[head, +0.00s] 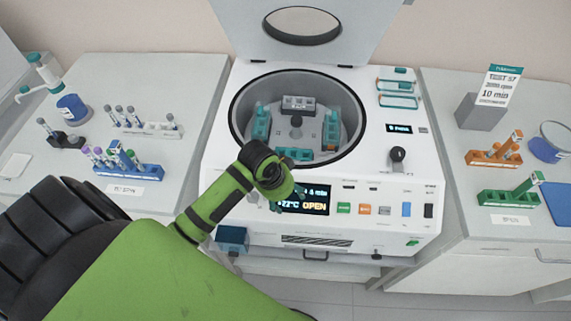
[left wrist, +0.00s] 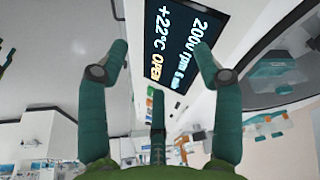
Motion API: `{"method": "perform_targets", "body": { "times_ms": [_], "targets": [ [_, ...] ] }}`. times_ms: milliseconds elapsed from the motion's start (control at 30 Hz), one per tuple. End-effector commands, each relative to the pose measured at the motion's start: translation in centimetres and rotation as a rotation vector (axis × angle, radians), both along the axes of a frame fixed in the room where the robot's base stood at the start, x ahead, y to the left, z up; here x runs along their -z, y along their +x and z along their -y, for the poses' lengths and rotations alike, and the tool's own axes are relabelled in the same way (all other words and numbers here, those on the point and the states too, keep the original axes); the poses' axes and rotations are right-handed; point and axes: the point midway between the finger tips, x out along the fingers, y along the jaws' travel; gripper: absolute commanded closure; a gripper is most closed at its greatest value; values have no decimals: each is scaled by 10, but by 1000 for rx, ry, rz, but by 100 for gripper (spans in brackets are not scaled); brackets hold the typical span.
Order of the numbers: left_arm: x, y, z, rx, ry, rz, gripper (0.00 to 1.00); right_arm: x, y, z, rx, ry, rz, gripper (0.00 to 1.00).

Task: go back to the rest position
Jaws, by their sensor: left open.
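My left arm comes in from the left in the head view, green with black joints. My left gripper (head: 283,198) is in front of the centrifuge's front panel, beside its display, which reads OPEN. In the left wrist view its teal fingers (left wrist: 158,75) are spread apart with nothing between them, and the lit display (left wrist: 178,45) shows beyond. The white centrifuge (head: 218,180) stands in the middle with its lid (head: 345,45) raised. Its round bowl holds a rotor (head: 297,140) with teal buckets, and an orange piece shows in the right bucket. My right gripper is not in view.
The left bench carries a blue rack (head: 140,171) and a white rack (head: 150,130) with tubes, plus a blue-labelled container (head: 72,108). The right bench carries an orange rack (head: 492,157), a green rack (head: 508,197) and a sign (head: 497,85) reading 10 min.

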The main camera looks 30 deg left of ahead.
Motion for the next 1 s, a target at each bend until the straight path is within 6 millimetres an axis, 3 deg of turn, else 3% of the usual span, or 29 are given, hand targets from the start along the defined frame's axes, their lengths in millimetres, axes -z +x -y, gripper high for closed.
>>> {"method": "perform_targets", "body": {
  "times_ms": [467, 800, 1000],
  "targets": [
    [1, -7, 3, -8, -2, -3, 34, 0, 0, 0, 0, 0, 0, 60],
    [-9, -85, 23, -175, -3, 6, 34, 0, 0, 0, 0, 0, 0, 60],
    [-23, -118, 24, -278, 1, 14, 34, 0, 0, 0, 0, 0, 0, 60]
  ]
}}
